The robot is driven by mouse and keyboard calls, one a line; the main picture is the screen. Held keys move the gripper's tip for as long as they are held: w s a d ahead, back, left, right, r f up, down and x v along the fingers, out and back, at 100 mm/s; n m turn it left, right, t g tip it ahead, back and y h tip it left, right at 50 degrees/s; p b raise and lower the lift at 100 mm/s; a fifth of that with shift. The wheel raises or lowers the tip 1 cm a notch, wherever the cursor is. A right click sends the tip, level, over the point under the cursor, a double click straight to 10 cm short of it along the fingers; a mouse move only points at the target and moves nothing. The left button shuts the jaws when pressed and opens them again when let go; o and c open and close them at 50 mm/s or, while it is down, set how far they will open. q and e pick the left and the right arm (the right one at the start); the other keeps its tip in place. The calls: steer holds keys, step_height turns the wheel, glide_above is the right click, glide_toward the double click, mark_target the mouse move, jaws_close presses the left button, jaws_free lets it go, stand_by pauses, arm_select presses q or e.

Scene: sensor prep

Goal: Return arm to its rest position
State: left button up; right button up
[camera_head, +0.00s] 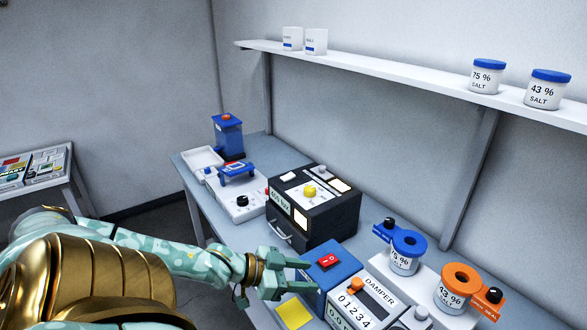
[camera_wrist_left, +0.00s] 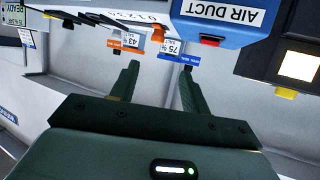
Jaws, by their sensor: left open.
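My left arm comes in from the left, and its pale teal gripper (camera_head: 308,275) is over the front of the table, close to the blue box (camera_head: 340,277) with a red switch. Its fingers are apart, with nothing between them. In the left wrist view the two dark fingers (camera_wrist_left: 158,78) stand spread and empty. The blue box marked AIR DUCT (camera_wrist_left: 250,32) shows upside down beyond them, at the top. Whether the fingers touch the box cannot be told. My right gripper is not in view.
A black unit (camera_head: 327,220) with a yellow knob stands behind the gripper. Orange-lidded (camera_head: 452,297) and blue-lidded (camera_head: 403,263) salt jars sit at right behind the DAMPER panel (camera_head: 368,296). A yellow pad (camera_head: 293,313) lies in front. A wall shelf (camera_head: 400,75) runs above the table.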

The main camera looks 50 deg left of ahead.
arm_select(q)
steer(key=shift+p+v, duration=0.3)
steer(key=shift+v, duration=0.55)
